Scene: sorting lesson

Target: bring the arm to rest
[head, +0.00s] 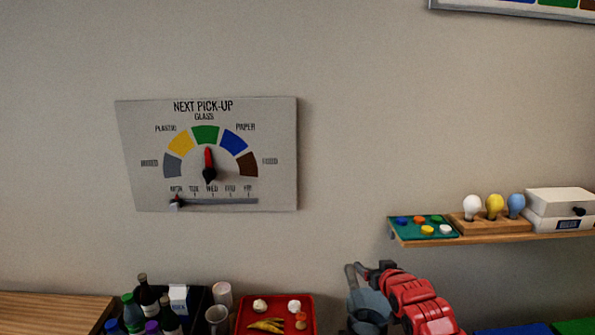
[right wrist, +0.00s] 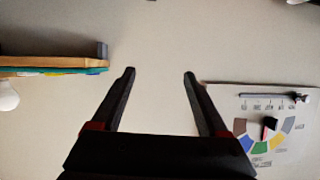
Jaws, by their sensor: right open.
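My right arm, red and grey, comes up from the bottom of the head view, with its right gripper (head: 366,270) raised in front of the wall below the shelf's left end. In the right wrist view the gripper (right wrist: 160,72) has its two dark fingers wide apart, with only bare wall between them. It is open and empty, touching nothing that I can see. My left gripper is not in view.
A "NEXT PICK-UP" board (head: 280,150) hangs on the wall; its red pointer (head: 209,165) points up at green. A wooden shelf (head: 480,238) holds bulbs and a button panel. Below are a red tray (head: 240,327) of food and a black crate with bottles. The wall between is clear.

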